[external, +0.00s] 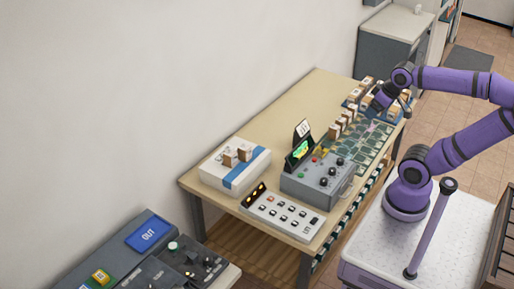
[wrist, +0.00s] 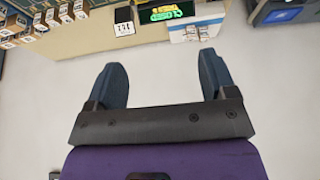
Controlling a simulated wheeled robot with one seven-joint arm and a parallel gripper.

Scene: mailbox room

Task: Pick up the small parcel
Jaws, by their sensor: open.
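Several small brown-and-white parcels (external: 335,131) stand in rows at the far right part of the wooden table; I cannot tell which is the task's one. Two more small parcels (external: 231,158) sit on top of a white box with a blue stripe (external: 225,177). In the wrist view a row of small parcels (wrist: 66,13) shows at the top left. My gripper (wrist: 163,75) is open, with nothing between its two dark fingers. In the external view my gripper (external: 379,100) is above the table's far end, close to the parcels there; whether it touches any is unclear.
A grey control box (external: 318,184) with knobs and a lit green screen (external: 299,153) stands mid-table, beside a white button panel (external: 281,215). Green cards (external: 362,143) cover the right side. A dark unit with a blue OUT sign (external: 149,234) is at lower left. The table's back left is bare.

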